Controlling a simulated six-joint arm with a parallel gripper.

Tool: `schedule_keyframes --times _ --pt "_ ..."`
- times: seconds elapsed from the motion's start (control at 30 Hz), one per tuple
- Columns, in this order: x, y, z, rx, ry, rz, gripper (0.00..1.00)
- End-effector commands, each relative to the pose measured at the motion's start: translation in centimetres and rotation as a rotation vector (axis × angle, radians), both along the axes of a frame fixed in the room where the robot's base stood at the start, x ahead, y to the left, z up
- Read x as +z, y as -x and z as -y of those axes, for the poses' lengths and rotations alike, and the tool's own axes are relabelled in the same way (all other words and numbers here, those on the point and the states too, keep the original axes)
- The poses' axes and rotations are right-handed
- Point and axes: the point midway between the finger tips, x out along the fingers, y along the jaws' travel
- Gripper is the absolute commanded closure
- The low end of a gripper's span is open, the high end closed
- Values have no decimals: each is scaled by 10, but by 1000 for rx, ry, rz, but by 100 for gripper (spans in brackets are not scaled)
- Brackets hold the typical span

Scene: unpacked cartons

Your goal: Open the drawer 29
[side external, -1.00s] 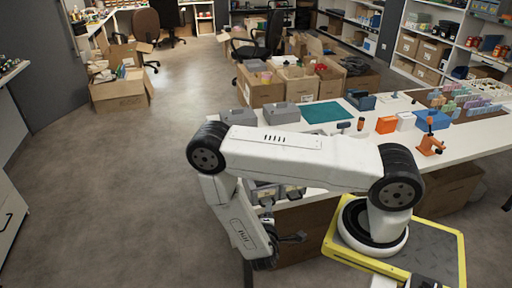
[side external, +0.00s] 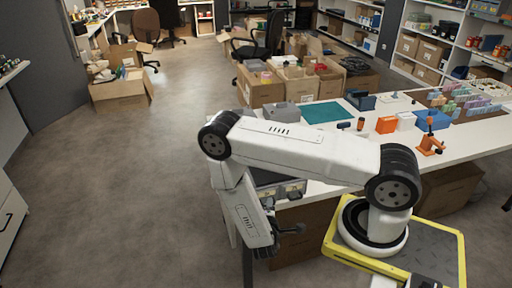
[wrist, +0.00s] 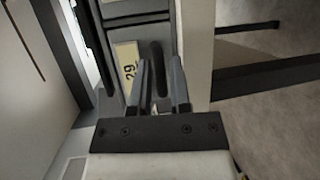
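In the wrist view, drawer 29 has a grey front (wrist: 162,20) with a pale label (wrist: 127,64) reading "29". Its dark bar handle (wrist: 156,50) stands beside the label. My gripper (wrist: 161,64) is open, with a gap between its two fingers. The handle shows in line with that gap; I cannot tell whether the fingers touch it. In the side view, my gripper (side external: 291,230) is low beside the table, near the grey drawer unit (side external: 279,190) under the tabletop. My arm hides part of that unit, and drawer 29 cannot be picked out there.
The white table (side external: 340,143) holds a green mat (side external: 327,112), an orange box (side external: 386,125) and an orange stand (side external: 431,140). A cardboard carton (side external: 300,245) is under the table. The floor (side external: 110,190) at left is clear.

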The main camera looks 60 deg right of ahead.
Motion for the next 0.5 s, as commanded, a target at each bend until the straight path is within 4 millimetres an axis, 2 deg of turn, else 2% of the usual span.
schedule_keyframes --times 0.03,0.07,0.5 --pt "0 0 0 0 0 0 95" --pt "0 0 0 0 0 0 100" --pt "0 0 0 0 1 0 100"
